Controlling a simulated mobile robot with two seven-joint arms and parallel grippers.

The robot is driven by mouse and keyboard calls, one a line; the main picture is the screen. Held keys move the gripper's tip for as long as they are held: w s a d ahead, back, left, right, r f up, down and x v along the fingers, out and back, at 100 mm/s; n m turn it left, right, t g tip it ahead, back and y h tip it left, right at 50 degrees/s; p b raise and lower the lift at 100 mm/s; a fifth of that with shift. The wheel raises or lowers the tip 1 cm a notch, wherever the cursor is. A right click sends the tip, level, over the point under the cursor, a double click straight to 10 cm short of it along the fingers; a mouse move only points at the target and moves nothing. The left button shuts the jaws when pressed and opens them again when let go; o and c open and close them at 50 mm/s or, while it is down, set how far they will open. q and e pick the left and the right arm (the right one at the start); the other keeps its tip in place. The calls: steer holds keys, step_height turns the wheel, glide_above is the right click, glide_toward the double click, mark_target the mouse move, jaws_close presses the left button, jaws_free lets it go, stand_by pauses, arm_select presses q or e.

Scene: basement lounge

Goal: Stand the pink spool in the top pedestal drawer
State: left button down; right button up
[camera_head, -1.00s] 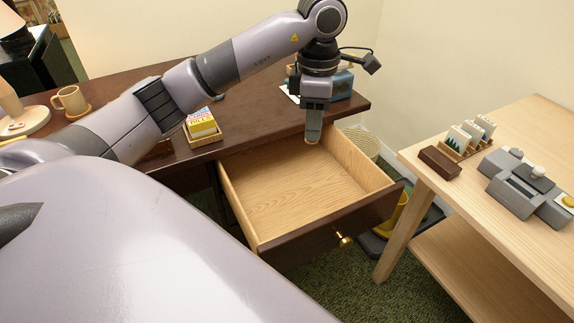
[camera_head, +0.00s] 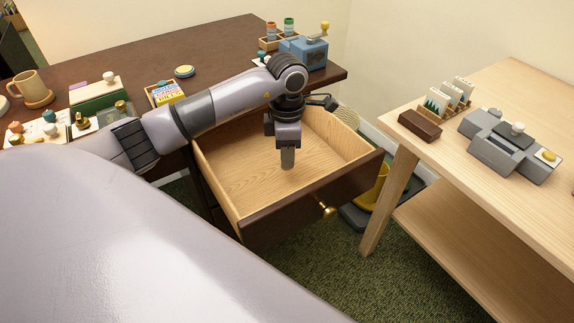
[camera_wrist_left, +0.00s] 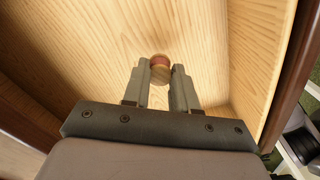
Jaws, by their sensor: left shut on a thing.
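The pink spool (camera_wrist_left: 160,62) shows in the left wrist view between my left fingertips, with a reddish-pink band and a pale wooden end. My left gripper (camera_head: 287,164) is shut on it and points down inside the open top pedestal drawer (camera_head: 232,175). In the head view the fingers and arm hide the spool. The drawer's bare wood-grain floor (camera_wrist_left: 90,45) lies below the spool; I cannot tell whether they touch. My right gripper is not in view.
The drawer front with its brass knob (camera_head: 328,211) faces right. The dark desk (camera_head: 200,50) holds a wooden rack (camera_head: 272,44) with small spools, a blue grinder (camera_head: 304,52), a mug (camera_head: 33,88) and boxes. A pale side table (camera_head: 500,95) stands right.

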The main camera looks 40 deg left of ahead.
arm_select(q)
step_height(320, 180, down, 4)
steer(key=shift+r+b, duration=0.1)
steer(key=shift+b, duration=0.25)
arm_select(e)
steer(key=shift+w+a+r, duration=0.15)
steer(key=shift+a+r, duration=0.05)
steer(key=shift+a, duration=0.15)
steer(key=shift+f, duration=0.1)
arm_select(q)
steer(key=c, duration=0.9)
jaws_free()
steer(key=shift+f, duration=0.2)
steer(key=shift+r, duration=0.5)
step_height(320, 180, up, 11)
steer(key=shift+r+p, duration=0.2)
steer(key=shift+p, duration=0.9)
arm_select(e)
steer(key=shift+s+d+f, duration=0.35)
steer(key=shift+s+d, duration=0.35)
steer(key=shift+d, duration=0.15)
